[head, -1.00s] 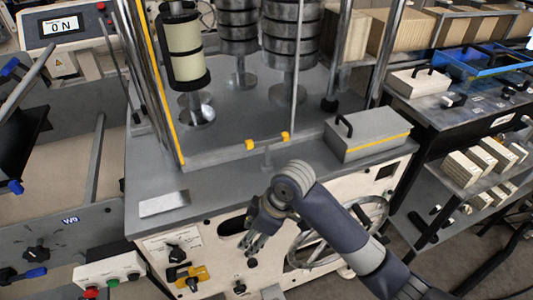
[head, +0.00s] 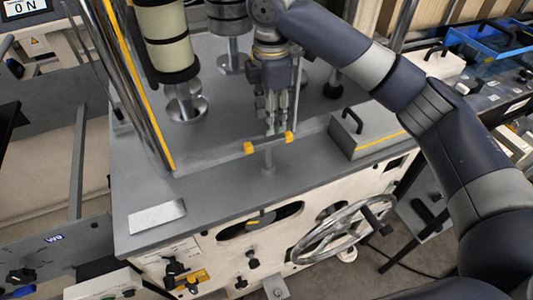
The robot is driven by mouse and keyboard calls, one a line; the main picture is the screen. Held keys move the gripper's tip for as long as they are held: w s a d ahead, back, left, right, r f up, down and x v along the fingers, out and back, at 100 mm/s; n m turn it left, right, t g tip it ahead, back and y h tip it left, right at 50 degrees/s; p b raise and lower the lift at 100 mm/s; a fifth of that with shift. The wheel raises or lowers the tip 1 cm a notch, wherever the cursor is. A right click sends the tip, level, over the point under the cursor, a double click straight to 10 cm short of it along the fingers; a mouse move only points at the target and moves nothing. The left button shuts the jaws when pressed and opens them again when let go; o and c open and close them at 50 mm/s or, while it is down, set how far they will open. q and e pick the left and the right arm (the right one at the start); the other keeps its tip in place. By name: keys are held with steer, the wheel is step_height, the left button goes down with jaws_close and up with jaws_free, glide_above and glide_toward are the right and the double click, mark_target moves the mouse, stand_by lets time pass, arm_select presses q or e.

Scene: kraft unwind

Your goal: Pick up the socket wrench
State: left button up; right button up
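A grey T-shaped tool with yellow ends on its crossbar, which I take to be the socket wrench (head: 268,145), stands upright on the grey machine top (head: 215,190) near its front edge. My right gripper (head: 277,128) points down, with its fingertips just above or behind the crossbar in the picture. Its fingers are apart with a narrow gap, and nothing shows held between them. I cannot tell whether they touch the bar. My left gripper is not in view.
A grey box with a black handle (head: 367,135) sits to the right on the machine top. A chrome column (head: 122,80) and a cream roll (head: 167,40) stand at the left. A flat metal plate (head: 157,217) lies front left. A handwheel (head: 340,232) is on the machine's front.

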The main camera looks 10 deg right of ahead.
mark_target(269, 139)
steer(key=f, duration=0.3)
steer(key=shift+s+f+p, duration=0.3)
steer(key=shift+s+p, duration=0.05)
steer(key=shift+p, duration=0.05)
steer(key=f, duration=0.1)
steer(key=f+p, duration=0.1)
steer(key=f, duration=0.1)
steer(key=f+p, duration=0.1)
steer(key=shift+w+a+f, duration=0.2)
steer(key=shift+w, duration=0.1)
steer(key=shift+f, duration=0.35)
steer(key=shift+c, duration=0.8)
jaws_close()
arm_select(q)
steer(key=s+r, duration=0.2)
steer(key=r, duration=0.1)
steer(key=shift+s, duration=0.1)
